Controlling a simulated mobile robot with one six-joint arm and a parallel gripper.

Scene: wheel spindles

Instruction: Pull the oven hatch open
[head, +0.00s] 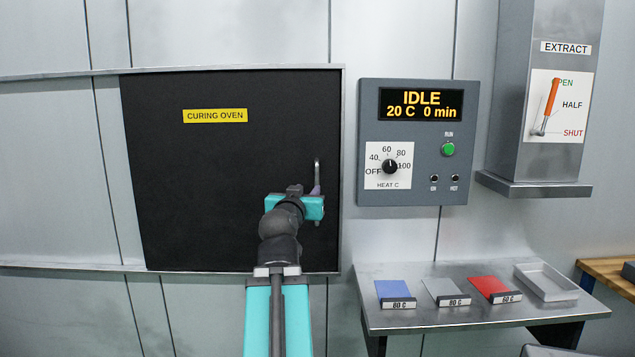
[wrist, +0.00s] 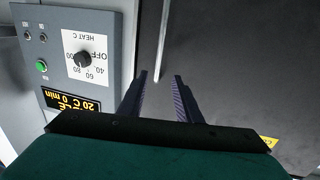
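The oven hatch (head: 215,190) is a large black panel with a yellow CURING OVEN label. It looks shut, flush in its metal frame. A vertical metal handle (head: 317,168) stands near its right edge. My gripper (head: 316,192) is at the handle and hides part of it in the head view. In the wrist view, the two fingers of my gripper (wrist: 158,78) are apart, and the pale bar of the handle (wrist: 163,40) runs down to between the fingertips. I see no contact between the fingers and the bar. The hatch surface (wrist: 240,70) lies behind.
A grey control box (head: 370,110) reading IDLE, 20 C, 0 min is mounted right of the hatch. Farther right is the extract duct with an orange lever (head: 551,97). A metal shelf (head: 440,318) below holds blue, grey and red pieces and a tray (head: 546,282).

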